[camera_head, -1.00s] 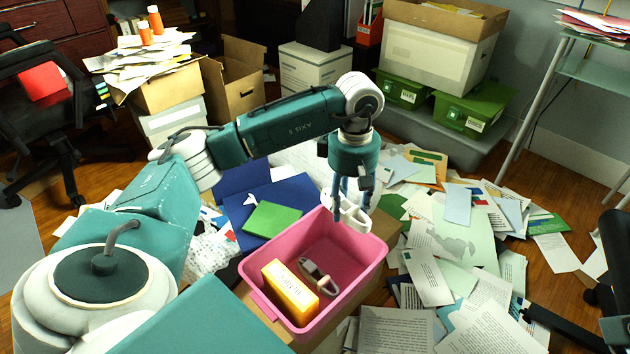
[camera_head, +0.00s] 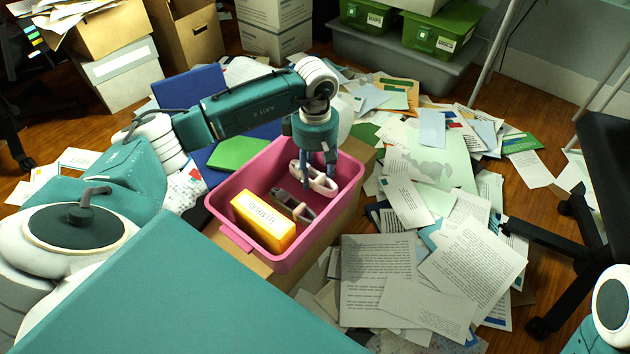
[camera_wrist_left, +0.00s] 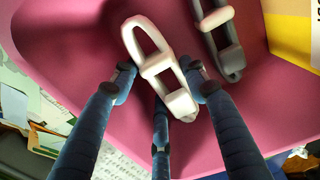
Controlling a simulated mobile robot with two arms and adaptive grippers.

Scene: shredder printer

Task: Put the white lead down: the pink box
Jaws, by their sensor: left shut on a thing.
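The white lead (camera_head: 315,180) is a pale looped piece, held at my left gripper (camera_head: 322,170) inside the pink box (camera_head: 258,174). In the left wrist view the white lead (camera_wrist_left: 154,64) lies between the blue fingers of the gripper (camera_wrist_left: 163,85), over the pink box floor (camera_wrist_left: 75,35). The gripper is shut on it, near one end. I cannot tell whether the lead touches the floor. A grey lead (camera_head: 291,205) lies beside it in the box, also in the wrist view (camera_wrist_left: 222,42). My right gripper is out of view.
A yellow box (camera_head: 264,221) fills the near left part of the pink box. The pink box stands on a cardboard box (camera_head: 362,158). Papers (camera_head: 440,290) cover the floor to the right. A black chair (camera_head: 575,215) stands at the far right.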

